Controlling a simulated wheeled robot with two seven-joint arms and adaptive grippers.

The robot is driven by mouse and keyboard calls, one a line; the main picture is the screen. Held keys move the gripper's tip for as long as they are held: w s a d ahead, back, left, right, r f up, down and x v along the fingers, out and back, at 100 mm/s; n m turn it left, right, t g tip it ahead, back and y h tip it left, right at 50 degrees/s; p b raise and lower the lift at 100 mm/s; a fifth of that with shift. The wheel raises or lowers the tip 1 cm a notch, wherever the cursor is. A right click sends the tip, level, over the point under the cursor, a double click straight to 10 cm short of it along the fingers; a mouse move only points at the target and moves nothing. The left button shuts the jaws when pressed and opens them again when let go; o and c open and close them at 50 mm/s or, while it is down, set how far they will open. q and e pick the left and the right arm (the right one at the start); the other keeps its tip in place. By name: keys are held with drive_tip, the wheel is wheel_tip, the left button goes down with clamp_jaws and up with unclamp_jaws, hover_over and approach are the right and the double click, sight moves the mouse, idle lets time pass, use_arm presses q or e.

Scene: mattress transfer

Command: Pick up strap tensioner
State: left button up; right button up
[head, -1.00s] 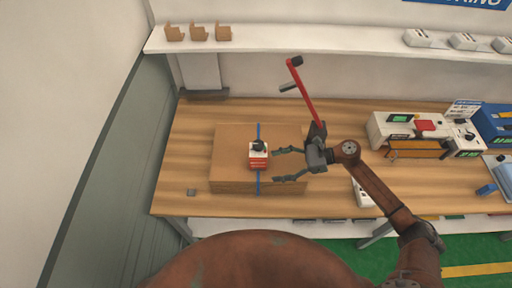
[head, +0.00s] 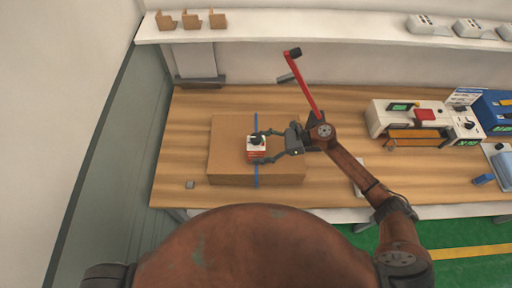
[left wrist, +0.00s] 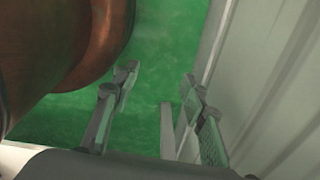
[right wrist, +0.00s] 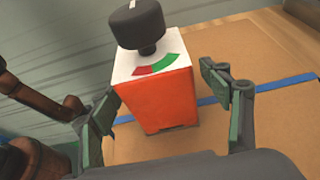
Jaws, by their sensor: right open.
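The strap tensioner (head: 256,153) is a small red and white block with a black knob. It sits on the blue strap (head: 256,122) on top of a cardboard box (head: 230,145). My right gripper (head: 265,147) is open, with its fingers around the tensioner from the right. In the right wrist view the tensioner (right wrist: 158,95) stands upright between the open fingers (right wrist: 165,112), with a visible gap to the right finger. The gap on the left side is small, and contact there cannot be told. My left gripper (left wrist: 155,90) is open and empty, over green floor.
The box lies on a wooden table (head: 185,130). A small grey block (head: 190,184) lies left of it. A white device (head: 420,118) and blue equipment (head: 495,110) stand at the right. A shelf (head: 320,30) runs along the back. A grey wall panel (left wrist: 275,90) is beside my left gripper.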

sight(263, 143)
drive_tip(key=shift+a+f, duration=0.2)
drive_tip(key=shift+a, duration=0.35)
drive_tip(key=shift+d, duration=0.1)
drive_tip(key=c, duration=1.9)
use_arm(q)
drive_tip(key=shift+w+r, duration=0.15)
drive_tip(key=shift+w, duration=0.2)
use_arm(e)
drive_tip(key=shift+r, duration=0.1)
clamp_jaws()
drive_tip(key=shift+r, duration=0.4)
wheel_tip(263, 143, up, 2)
drive_tip(key=shift+r+b, duration=0.2)
drive_tip(key=shift+b, duration=0.45)
drive_tip(key=s+r, duration=0.4)
drive_tip(key=r, duration=0.1)
drive_tip(key=shift+s, duration=0.3)
use_arm(q)
wheel_tip(263, 143, down, 3)
drive_tip(key=shift+s+r+b, duration=0.1)
drive_tip(key=shift+r+b, duration=0.1)
drive_tip(key=shift+b, duration=0.45)
use_arm(e)
drive_tip(key=s+r, duration=0.4)
drive_tip(key=s, duration=0.5)
drive_tip(key=shift+s+r, duration=0.25)
drive_tip(key=shift+r, duration=0.15)
